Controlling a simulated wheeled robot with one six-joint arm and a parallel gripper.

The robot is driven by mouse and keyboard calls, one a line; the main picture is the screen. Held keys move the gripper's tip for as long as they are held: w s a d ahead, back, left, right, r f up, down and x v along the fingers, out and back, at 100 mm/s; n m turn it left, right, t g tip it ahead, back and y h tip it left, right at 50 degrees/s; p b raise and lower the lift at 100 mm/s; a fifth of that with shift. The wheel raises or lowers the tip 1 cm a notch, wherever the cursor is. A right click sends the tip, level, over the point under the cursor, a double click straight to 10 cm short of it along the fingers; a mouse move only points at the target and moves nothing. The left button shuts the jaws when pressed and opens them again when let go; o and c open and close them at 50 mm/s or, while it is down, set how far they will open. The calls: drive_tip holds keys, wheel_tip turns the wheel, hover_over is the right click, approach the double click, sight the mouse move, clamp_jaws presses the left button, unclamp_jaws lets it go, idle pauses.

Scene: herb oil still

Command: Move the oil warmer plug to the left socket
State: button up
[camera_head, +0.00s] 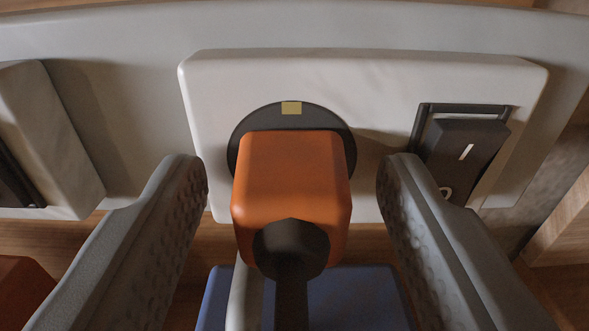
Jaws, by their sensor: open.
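An orange plug (292,185) with a dark cable end sits at a round dark socket (240,135) on a white plate (330,80). It appears seated there; the contact itself is hidden behind the plug. My gripper (291,185) is open, with one grey finger on each side of the plug and a gap on both sides. A second white plate (50,130) shows in part at the left edge; no socket face is visible on it.
A dark rocker switch (462,150) is on the plate right of the plug. Another dark switch (14,185) is at the left edge. A blue object (355,300) lies below the plug, and an orange-brown object (22,290) is at bottom left.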

sight(283, 247)
idle(0.3)
clamp_jaws()
drive_tip(key=shift+s, duration=2.95)
drive_tip(key=shift+a, duration=0.1)
